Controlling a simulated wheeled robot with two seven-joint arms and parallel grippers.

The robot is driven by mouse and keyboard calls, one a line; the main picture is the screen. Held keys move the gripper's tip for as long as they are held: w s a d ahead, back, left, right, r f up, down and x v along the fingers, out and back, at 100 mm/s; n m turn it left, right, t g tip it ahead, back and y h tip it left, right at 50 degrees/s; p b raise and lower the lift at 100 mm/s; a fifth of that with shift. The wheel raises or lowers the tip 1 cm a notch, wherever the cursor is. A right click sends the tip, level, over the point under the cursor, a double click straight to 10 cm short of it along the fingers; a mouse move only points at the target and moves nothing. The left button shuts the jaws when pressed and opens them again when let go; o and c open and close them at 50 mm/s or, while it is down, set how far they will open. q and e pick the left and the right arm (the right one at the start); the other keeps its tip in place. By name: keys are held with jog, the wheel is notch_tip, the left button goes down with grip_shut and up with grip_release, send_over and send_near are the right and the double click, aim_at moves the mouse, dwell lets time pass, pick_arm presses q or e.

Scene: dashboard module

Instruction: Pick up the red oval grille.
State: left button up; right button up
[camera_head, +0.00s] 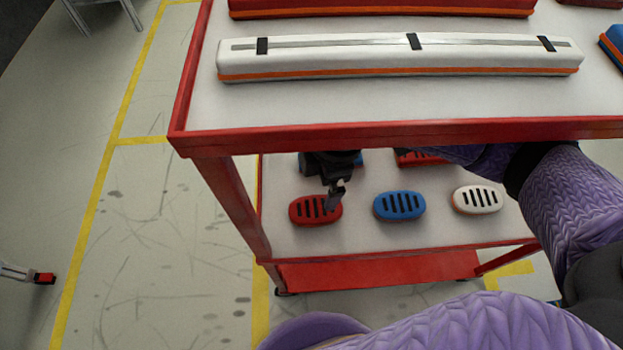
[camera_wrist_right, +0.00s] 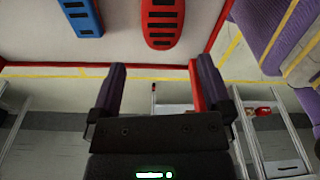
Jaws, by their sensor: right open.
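The red oval grille (camera_head: 302,212) with dark slots lies on the lower shelf, at the left of the front row. My right gripper (camera_head: 334,200) is at its right end in the head view and covers a small part of it. In the right wrist view my right gripper (camera_wrist_right: 156,68) is open with nothing between its fingers. The red grille (camera_wrist_right: 162,28) shows beyond the fingertips there, apart from them. I cannot tell from the head view whether a finger touches it. My left gripper is not in view.
A blue grille (camera_head: 399,206) and a white grille (camera_head: 477,199) lie to the right. Another red grille (camera_head: 422,159) is behind, partly hidden. The red-edged upper shelf (camera_head: 400,133) overhangs my right arm and carries a long white part (camera_head: 330,62).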

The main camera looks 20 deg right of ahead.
aim_at(316, 208)
jog(key=f+b, duration=0.2)
jog(key=f, duration=0.1)
jog(key=f+b, duration=0.3)
jog(key=a+f+b, duration=0.1)
jog(key=f+b, duration=0.1)
jog(key=f, duration=0.2)
jog(key=shift+s+a, duration=0.1)
jog(key=shift+s, duration=0.05)
jog(key=shift+r, duration=0.2)
jog(key=shift+c, duration=0.4)
jog(key=c, duration=0.9)
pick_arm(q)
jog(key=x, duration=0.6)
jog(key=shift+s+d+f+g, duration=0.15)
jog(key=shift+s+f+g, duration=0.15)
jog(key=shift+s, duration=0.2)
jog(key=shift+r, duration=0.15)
pick_arm(e)
jog(key=shift+r, duration=0.15)
